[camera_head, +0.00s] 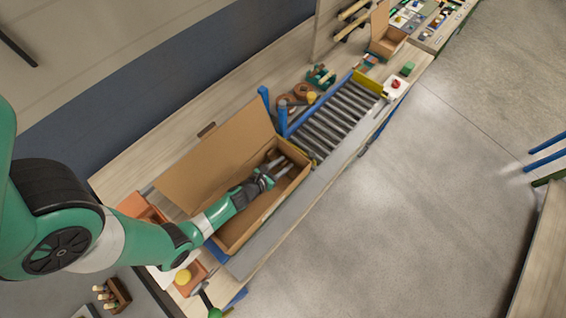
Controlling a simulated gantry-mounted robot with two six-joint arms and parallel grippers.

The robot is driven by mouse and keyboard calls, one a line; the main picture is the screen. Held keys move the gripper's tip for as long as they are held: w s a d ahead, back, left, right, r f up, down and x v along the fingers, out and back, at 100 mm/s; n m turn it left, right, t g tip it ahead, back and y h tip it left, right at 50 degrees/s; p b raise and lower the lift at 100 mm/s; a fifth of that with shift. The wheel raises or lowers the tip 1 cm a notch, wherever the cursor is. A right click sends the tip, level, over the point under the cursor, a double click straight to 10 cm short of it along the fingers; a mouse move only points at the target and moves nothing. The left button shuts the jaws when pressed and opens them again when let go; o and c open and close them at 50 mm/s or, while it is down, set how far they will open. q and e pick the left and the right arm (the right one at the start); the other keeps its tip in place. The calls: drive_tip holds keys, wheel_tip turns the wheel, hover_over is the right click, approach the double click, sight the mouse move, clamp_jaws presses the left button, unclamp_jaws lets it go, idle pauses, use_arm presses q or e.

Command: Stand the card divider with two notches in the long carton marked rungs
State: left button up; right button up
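The long carton (232,236) lies open on the bench at left centre, with a tall cardboard flap (212,155) raised along its back side. I cannot read any marking on it. My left gripper (279,165) reaches down into the carton near its right end. Its two pale fingers look spread apart, and I see nothing clearly held between them. My arm hides part of the carton's inside. I cannot make out a card divider with two notches. My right gripper is not in view.
A roller conveyor (333,118) with blue rails adjoins the carton's right end. Brown rings (303,91) and a green block holder (320,77) lie behind it. A smaller open carton (388,42) stands farther up the bench. An orange tray (190,278) holds a yellow ball.

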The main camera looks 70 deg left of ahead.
use_arm(q)
drive_tip(key=shift+r+p, duration=0.35)
drive_tip(key=p+v, duration=0.3)
drive_tip(key=v, duration=0.9)
drive_tip(key=shift+f, duration=0.1)
